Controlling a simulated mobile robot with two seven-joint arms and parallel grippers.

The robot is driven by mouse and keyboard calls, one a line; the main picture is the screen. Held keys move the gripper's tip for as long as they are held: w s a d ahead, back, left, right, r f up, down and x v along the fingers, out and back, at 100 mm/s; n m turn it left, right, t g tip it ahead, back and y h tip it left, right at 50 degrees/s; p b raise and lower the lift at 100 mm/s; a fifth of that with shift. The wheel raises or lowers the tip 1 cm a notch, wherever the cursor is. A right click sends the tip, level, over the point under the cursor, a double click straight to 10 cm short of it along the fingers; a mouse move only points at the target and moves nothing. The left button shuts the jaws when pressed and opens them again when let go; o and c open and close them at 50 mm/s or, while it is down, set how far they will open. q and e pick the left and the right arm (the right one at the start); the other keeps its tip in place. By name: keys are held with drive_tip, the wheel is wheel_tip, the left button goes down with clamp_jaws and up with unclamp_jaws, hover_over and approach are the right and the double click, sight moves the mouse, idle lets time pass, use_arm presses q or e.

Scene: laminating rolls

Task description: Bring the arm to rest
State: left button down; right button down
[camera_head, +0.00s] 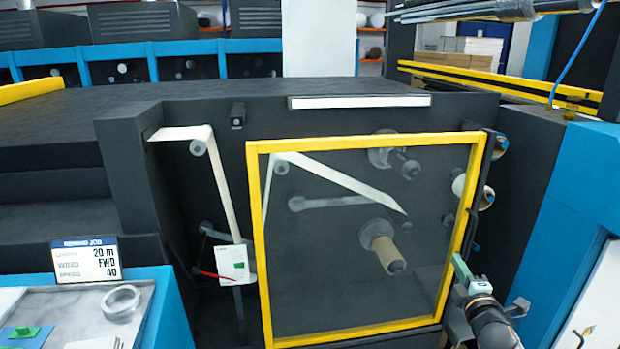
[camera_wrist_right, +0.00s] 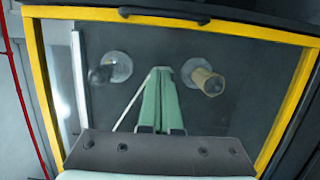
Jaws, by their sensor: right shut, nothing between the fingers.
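My right gripper (camera_head: 461,266) is at the lower right of the yellow-framed door in the head view, near its right edge. In the right wrist view its green fingers (camera_wrist_right: 160,76) are together, with nothing between them, pointing toward the door. I cannot tell whether they touch it. The see-through door (camera_head: 254,240) appears closed over the machine front, and its frame also shows in the right wrist view (camera_wrist_right: 37,80). Behind it are a brown cardboard core (camera_head: 383,250) on a lower spindle and a bare upper spindle (camera_head: 405,165). My left gripper is not in view.
A white web strip (camera_head: 222,185) runs down left of the door. A blue side table (camera_head: 168,310) at lower left carries a job sign (camera_head: 87,259) and a tape ring (camera_head: 121,302). A blue machine panel (camera_head: 560,230) stands close on the right of my right arm.

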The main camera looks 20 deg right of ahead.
drive_tip(key=s+a+f+m+g+y, duration=0.2)
drive_tip(key=s+a+f+y, duration=0.1)
drive_tip(key=a+f, duration=0.65)
drive_tip(key=s+a+f+m+g+y, duration=0.1)
drive_tip(key=s+a+f+m+y, duration=0.1)
drive_tip(key=s+a, duration=0.4)
drive_tip(key=s+a+f+m+g+y+p, duration=0.1)
drive_tip(key=s+a+f+m+g+y, duration=0.1)
drive_tip(key=s+a+f+m, duration=0.2)
drive_tip(key=s+a+f+m+g+y+p, duration=0.1)
drive_tip(key=s+a+f, duration=0.7)
drive_tip(key=a, duration=1)
drive_tip(key=shift+s+f+m+g+y, duration=0.25)
drive_tip(key=shift+s+m+g+y, duration=0.35)
drive_tip(key=shift+m+y, duration=0.4)
